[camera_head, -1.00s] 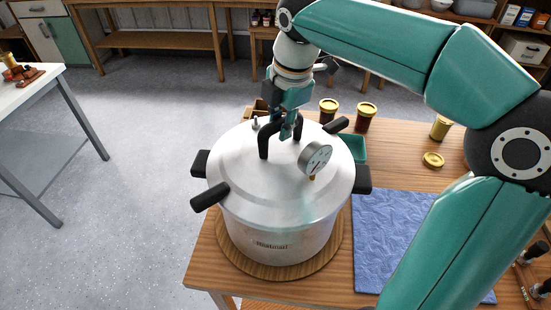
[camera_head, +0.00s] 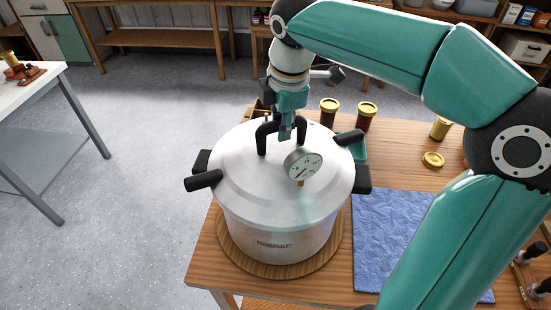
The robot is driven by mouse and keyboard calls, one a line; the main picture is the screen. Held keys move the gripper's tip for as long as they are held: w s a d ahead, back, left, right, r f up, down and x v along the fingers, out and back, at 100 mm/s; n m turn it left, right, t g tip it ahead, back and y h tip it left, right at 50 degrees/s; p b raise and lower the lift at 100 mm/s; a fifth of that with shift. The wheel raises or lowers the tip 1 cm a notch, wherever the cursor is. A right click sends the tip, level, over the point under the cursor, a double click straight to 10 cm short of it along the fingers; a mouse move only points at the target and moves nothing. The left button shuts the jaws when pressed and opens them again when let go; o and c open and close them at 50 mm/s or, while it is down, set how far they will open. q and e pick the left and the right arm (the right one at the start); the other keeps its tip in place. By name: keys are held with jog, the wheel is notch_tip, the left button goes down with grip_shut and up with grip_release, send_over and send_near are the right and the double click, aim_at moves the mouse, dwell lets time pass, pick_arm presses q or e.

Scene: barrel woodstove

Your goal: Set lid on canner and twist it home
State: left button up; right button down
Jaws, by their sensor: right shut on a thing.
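The silver canner (camera_head: 285,235) stands on a round wooden board on the table. Its lid (camera_head: 235,160) sits on top, with a black arched handle (camera_head: 263,140), a round pressure gauge (camera_head: 303,164) and two black side grips, one at the front left (camera_head: 203,181) and one at the back right (camera_head: 349,137). The lid's grips are near the pot's own black handles (camera_head: 362,179) but not squarely over them. My right gripper (camera_head: 286,130) points down and is shut on the lid's arched handle. My left gripper is not in view.
Dark jars with gold lids (camera_head: 366,116) stand behind the canner, and a loose gold lid (camera_head: 433,159) lies to the right. A blue cloth (camera_head: 385,235) covers the table at right. The round wooden board (camera_head: 325,259) rims the canner's base. A white table (camera_head: 30,80) stands apart at far left.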

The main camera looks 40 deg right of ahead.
jog(key=shift+d+r, duration=0.1)
jog(key=shift+r, duration=0.15)
jog(key=shift+w+m, duration=0.1)
jog(key=shift+m, duration=0.7)
jog(key=shift+m+h+p, duration=0.3)
jog(key=shift+m+p, duration=0.15)
jog(key=shift+m, duration=0.35)
jog(key=shift+m, duration=0.8)
jog(key=shift+w+p, duration=0.1)
jog(key=shift+p, duration=0.2)
